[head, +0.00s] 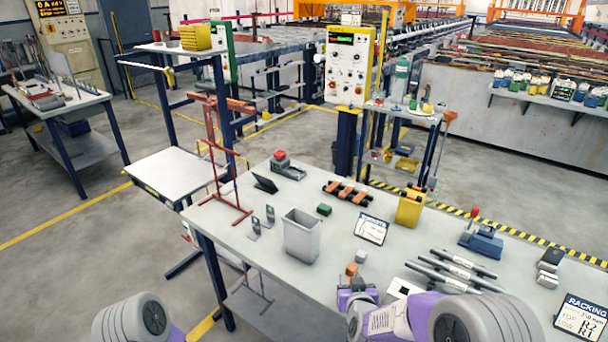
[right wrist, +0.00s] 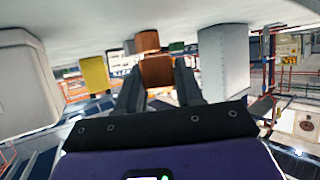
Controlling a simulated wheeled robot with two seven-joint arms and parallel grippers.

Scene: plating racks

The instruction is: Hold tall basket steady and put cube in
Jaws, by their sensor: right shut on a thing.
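The tall basket (head: 301,240) is a grey, open-topped, upright bin on the table, left of my right gripper. It also shows on the right side of the right wrist view (right wrist: 222,62). My right gripper (head: 352,284) is shut on a small orange-brown cube (head: 351,270), seen between the fingers in the right wrist view (right wrist: 157,70). I cannot tell whether this cube touches the table. A second small block (head: 360,256) sits just beyond it. The basket's inside bottom is hidden. My left arm shows at the bottom left, but its gripper is out of view.
A green block (head: 324,209) lies behind the basket, with small metal brackets (head: 254,228) left of it. A sign (head: 372,229), a yellow bin (head: 410,208) and several metal rods (head: 450,269) stand or lie to the right. A red rack frame (head: 222,160) rises at the left.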

